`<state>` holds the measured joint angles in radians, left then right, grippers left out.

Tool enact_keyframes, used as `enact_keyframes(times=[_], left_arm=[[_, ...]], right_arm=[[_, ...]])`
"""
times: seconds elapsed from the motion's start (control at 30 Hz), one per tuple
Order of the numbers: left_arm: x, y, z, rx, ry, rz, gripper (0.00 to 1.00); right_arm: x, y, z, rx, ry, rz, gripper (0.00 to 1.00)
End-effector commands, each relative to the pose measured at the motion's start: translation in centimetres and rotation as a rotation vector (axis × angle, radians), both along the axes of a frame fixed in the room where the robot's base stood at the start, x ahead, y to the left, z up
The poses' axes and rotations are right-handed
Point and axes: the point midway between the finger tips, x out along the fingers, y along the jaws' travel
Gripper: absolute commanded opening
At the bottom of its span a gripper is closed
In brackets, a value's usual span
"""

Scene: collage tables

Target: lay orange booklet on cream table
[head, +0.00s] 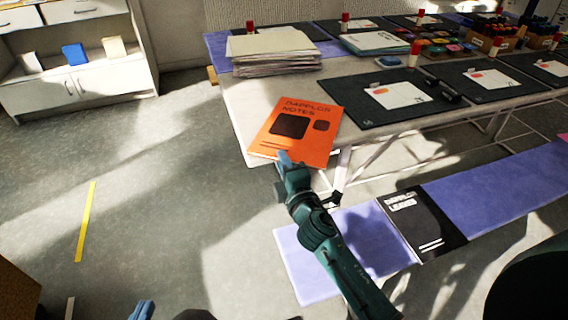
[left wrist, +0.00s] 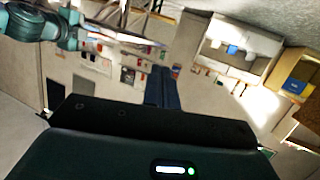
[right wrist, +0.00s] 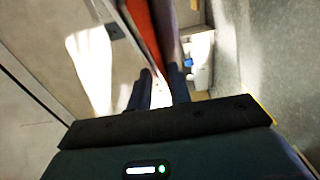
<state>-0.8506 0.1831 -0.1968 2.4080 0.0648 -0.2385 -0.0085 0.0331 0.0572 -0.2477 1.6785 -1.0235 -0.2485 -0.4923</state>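The orange booklet (head: 326,149) has a dark square and dark lettering on its cover. In the head view it overlaps the near left corner of the cream table (head: 237,100), its lower edge past the table's front edge. Whether it touches the tabletop I cannot tell. My right gripper (head: 287,158) is shut on the booklet's near edge. The right wrist view shows the orange booklet (right wrist: 145,28) edge-on between the fingers. My left gripper (head: 143,311) is low at the bottom of the head view, away from the table. Its fingers (left wrist: 162,88) look together and empty.
A paper stack (head: 275,62) stands behind the booklet, and a black mat (head: 350,110) with a white card lies right of it. A black booklet (head: 422,222) lies on a low purple surface (head: 315,270) in front. The floor at left is mostly clear.

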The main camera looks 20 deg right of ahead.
Motion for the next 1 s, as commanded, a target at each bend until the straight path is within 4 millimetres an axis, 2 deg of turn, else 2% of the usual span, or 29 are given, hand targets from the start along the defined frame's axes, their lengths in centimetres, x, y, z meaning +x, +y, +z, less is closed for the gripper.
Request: enact_keyframes(times=[0.1,0.37,0.53,0.6,0.8,1.0], left_arm=[[-0.1,0.0,0.0,0.000,0.004,-0.001,0.00],[-0.2,0.0,0.0,0.000,0.011,-0.002,0.00],[-0.3,-0.3,0.4,-0.008,0.047,-0.006,0.00],[0.0,-0.5,-0.6,-0.011,0.050,-0.010,0.00],[0.2,-0.5,-0.8,-0.012,0.044,-0.008,0.00],[0.2,-0.4,-0.4,-0.013,0.023,-0.001,0.00]], right_arm=[[0.0,0.0,0.0,0.000,0.001,0.000,0.28],[0.0,0.0,0.2,-0.001,0.000,0.000,0.28],[0.0,0.0,2.0,-0.002,0.000,0.000,0.28],[-1.8,-0.1,1.0,-0.001,0.003,0.000,0.28],[-6.5,-0.2,1.0,0.001,0.003,0.000,0.28],[-10.1,-0.4,0.9,0.001,0.002,-0.002,0.28]])
